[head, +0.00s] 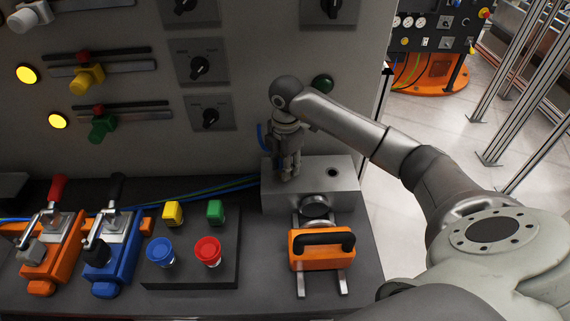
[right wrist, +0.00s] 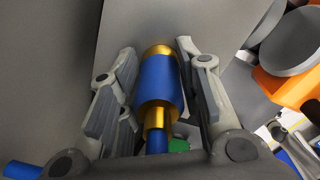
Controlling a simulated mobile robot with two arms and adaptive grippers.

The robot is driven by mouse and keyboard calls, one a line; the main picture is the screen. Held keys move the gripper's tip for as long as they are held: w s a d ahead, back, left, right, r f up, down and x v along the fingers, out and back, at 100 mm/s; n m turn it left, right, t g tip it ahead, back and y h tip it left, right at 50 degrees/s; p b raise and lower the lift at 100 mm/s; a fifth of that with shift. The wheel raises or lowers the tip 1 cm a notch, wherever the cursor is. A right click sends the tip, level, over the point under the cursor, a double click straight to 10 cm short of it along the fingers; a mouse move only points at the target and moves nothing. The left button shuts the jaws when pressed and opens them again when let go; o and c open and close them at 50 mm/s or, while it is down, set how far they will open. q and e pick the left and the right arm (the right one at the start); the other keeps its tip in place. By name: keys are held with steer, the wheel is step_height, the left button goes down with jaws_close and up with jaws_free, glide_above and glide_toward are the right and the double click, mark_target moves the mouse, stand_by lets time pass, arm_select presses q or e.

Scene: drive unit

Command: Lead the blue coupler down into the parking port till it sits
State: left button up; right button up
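The blue coupler (right wrist: 158,85), a blue cylinder with gold ends, stands between the two fingers of my right gripper (right wrist: 158,62) in the right wrist view. The finger pads are close along both its sides and appear shut on it. In the head view my right gripper (head: 289,172) points down over the left part of the grey block (head: 347,196). The coupler's gold nose is at or close to the block; whether it is inside a port is hidden. An open dark hole (head: 332,172) shows on the block's right side. My left gripper is not in view.
An orange unit with a black handle (head: 322,262) sits on rails in front of the block. Push buttons (head: 208,251) and orange and blue lever clamps (head: 112,254) stand left. The panel (head: 235,30) with knobs rises behind. Blue and green hoses (head: 225,186) run left of the block.

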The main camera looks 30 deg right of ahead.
steer(key=o, duration=0.4)
steer(key=shift+r, duration=0.1)
step_height(320, 180, up, 12)
steer(key=shift+s+f, duration=0.15)
stand_by(0.3)
